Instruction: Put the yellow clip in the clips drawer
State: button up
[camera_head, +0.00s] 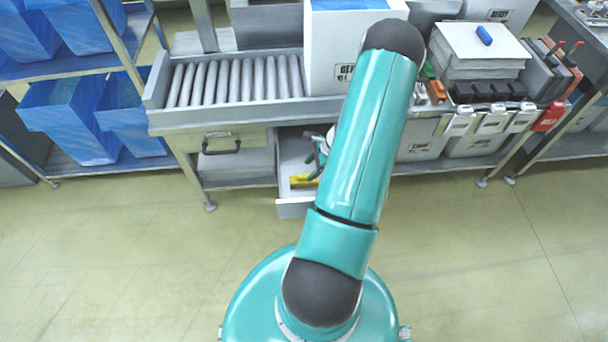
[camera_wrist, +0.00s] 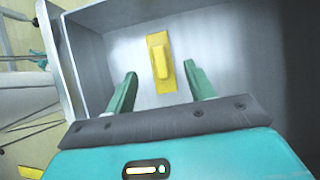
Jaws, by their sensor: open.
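The yellow clip (camera_wrist: 161,62) lies on the floor of an open grey drawer (camera_wrist: 92,58) in the wrist view. My gripper (camera_wrist: 160,76) is open, with one green finger on each side toward the clip's near end. The fingers look apart from the clip; their height above it is hard to judge. In the head view the pulled-out drawer (camera_head: 293,209) is under the roller bench, with the yellow clip (camera_head: 301,181) inside. There my arm hides the drawer's right part and most of my gripper. No label on the drawer is readable.
A roller conveyor (camera_head: 235,80) and a white box (camera_head: 340,45) sit above the drawer. A closed drawer (camera_head: 222,143) with a dark handle is to its left. Blue bins (camera_head: 75,120) fill the left rack. Grey bins (camera_head: 470,143) stand to the right. The front floor is clear.

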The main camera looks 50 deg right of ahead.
jog(key=v, duration=0.5)
jog(key=w+a+r+n+g+h, duration=0.1)
jog(key=w+a+r+n, duration=0.4)
jog(key=r, duration=0.3)
jog(key=w+a+r+n, duration=0.3)
jog(key=a+r+n, duration=0.1)
jog(key=a+r, duration=0.4)
jog(key=w+a+r+n+g+h, duration=0.1)
jog(key=w+a+r+n, duration=0.35)
jog(key=r, duration=0.45)
jog(key=s+a+r+n+t+h, duration=0.1)
jog(key=s+a+r+n, duration=0.4)
jog(key=a, duration=0.6)
jog(key=s+a+r+n+t+h, duration=0.1)
jog(key=s+a+r+n+t, duration=0.1)
jog(key=s+a+r+n, duration=0.4)
jog(key=a+r+n, duration=0.3)
jog(key=a+r, duration=0.1)
jog(key=shift+a+r, duration=0.35)
jog(key=shift+a, duration=0.05)
jog(key=shift+s, duration=0.1)
jog(key=c, duration=0.4)
jog(key=shift+d, duration=0.1)
